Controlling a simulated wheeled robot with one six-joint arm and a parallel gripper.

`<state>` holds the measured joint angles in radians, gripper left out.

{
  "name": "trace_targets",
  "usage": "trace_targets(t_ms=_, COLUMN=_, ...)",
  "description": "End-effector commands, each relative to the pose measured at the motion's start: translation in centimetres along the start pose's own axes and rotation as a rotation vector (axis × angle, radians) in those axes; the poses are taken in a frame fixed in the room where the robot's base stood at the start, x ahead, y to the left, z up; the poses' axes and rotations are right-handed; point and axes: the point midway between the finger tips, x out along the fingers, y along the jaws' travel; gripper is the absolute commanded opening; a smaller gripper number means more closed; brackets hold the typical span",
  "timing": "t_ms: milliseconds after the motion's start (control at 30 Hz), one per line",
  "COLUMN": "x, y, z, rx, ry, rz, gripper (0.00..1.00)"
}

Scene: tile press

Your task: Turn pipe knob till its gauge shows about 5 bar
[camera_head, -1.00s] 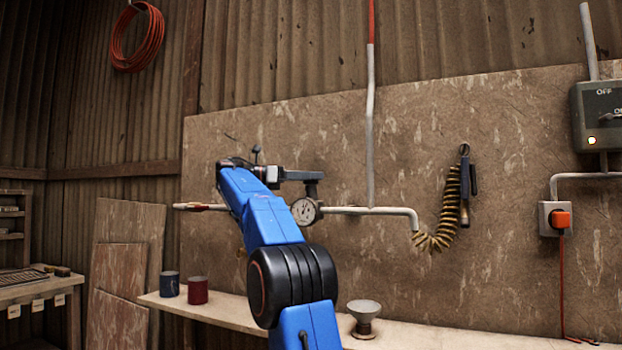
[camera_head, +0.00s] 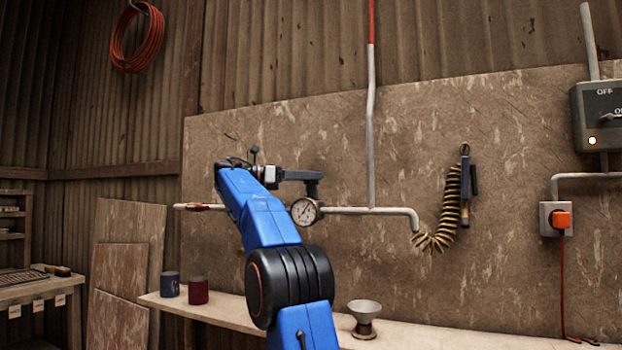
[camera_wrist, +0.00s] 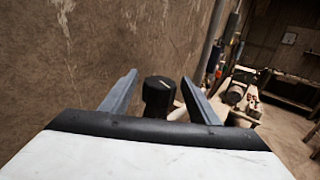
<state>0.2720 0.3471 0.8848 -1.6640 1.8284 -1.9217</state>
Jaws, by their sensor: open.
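The round white gauge (camera_head: 305,211) sits on the pipe (camera_head: 345,210) along the wall board. Its dial is too small to read exactly. The dark pipe knob (camera_head: 313,179) stands just above the gauge, close to my gripper (camera_head: 298,175). In the wrist view the black knob (camera_wrist: 158,97), with a pale mark on top, is between the two grey fingers of my gripper (camera_wrist: 158,100). The fingers are open, with visible gaps on both sides of the knob. The knob's lower part is hidden by my gripper's body.
A shelf (camera_head: 450,338) runs below the pipe, with a blue-grey can (camera_head: 170,285), a red can (camera_head: 198,291) and a small pale funnel-shaped cup (camera_head: 365,311). A coiled hose (camera_head: 448,215) hangs right of the pipe. A switch box (camera_head: 598,118) is at far right.

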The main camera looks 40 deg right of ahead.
Motion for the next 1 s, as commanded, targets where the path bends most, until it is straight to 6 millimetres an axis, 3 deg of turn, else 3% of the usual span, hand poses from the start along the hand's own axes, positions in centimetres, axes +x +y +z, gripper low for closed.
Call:
trace_targets(t_ms=700, x=-13.3, y=0.2, z=-0.1, rx=0.0, ry=-0.001, rz=0.003, gripper=0.55)
trace_targets(t_ms=1000, x=-16.5, y=0.1, z=0.0, rx=0.001, ry=0.0, rz=0.002, gripper=0.55)
